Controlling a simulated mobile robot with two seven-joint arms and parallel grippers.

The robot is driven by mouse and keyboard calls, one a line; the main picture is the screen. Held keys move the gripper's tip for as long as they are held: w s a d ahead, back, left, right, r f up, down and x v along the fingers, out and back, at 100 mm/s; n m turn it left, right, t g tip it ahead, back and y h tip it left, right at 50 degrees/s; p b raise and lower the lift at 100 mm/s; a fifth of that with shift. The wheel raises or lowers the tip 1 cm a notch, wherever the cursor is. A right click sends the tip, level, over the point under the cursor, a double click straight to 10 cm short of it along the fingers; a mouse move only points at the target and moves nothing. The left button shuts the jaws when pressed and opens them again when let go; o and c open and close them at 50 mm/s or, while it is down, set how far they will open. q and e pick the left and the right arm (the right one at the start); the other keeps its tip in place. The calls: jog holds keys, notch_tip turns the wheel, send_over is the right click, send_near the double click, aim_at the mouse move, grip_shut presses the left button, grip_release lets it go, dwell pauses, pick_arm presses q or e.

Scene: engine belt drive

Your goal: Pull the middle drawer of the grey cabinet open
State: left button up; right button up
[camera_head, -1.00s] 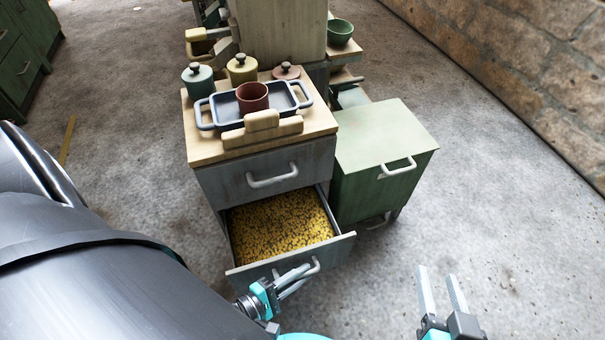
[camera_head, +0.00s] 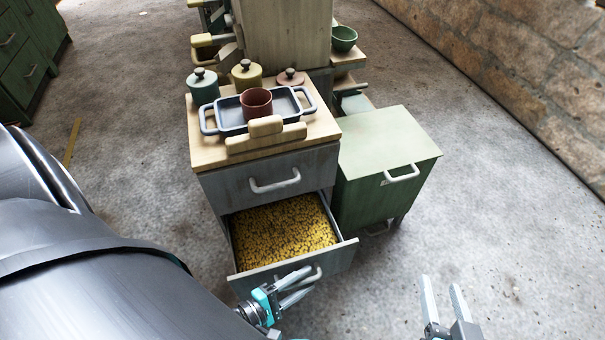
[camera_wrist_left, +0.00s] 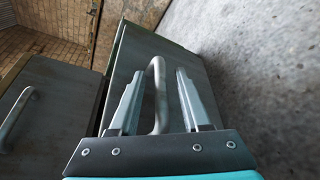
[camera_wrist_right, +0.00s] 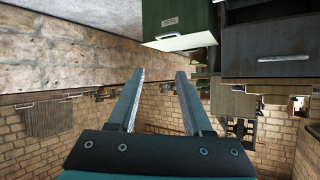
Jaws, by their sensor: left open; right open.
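The grey cabinet (camera_head: 218,196) has a wooden top and a shut upper drawer (camera_head: 300,170). The drawer below it (camera_head: 340,256) is pulled well out and full of small yellow pieces (camera_head: 283,229). Whether another drawer lies beneath is hidden. The open drawer's bar handle (camera_wrist_left: 158,92) shows in the left wrist view. My left gripper (camera_head: 302,283) is open at this drawer's front. Its fingers (camera_wrist_left: 157,95) stand on both sides of the handle, with visible gaps. My right gripper (camera_head: 441,288) is open and empty, over the floor to the right.
A green cabinet (camera_head: 388,150) with a white handle stands close on the right. On the grey cabinet's top are a tray (camera_head: 228,112) with a red-brown cup (camera_head: 256,101), several lidded jars and a wooden piece (camera_head: 266,136). The floor at right (camera_head: 500,210) is clear.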

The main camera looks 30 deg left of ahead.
pick_arm(q)
jog(key=shift+r+p, duration=0.55)
jog(key=shift+r, duration=0.15)
jog(key=shift+r+p, duration=0.6)
jog(key=shift+r, duration=0.15)
notch_tip(320, 180, up, 3)
jog(key=p, duration=0.3)
jog(key=shift+r, duration=0.2)
pick_arm(e)
jog(key=s+d+f+g+h, duration=0.2)
jog(key=s+d+g+h, duration=0.2)
jog(key=s+d+g, duration=0.3)
pick_arm(q)
notch_tip(320, 180, up, 4)
jog(key=p, duration=0.3)
jog(key=shift+r, duration=0.15)
notch_tip(320, 180, up, 9)
jog(key=p, duration=0.7)
jog(key=shift+r, duration=0.15)
pick_arm(e)
jog(key=s+d+f+g, duration=0.1)
jog(key=s+d+f, duration=0.2)
jog(key=f, duration=0.6)
jog(key=s+d+f+g, duration=0.1)
jog(key=s+d+f, duration=0.2)
jog(key=f, duration=0.6)
jog(key=shift+s+f+h, duration=0.25)
jog(key=shift+s+h, duration=0.05)
jog(key=shift+s, duration=0.35)
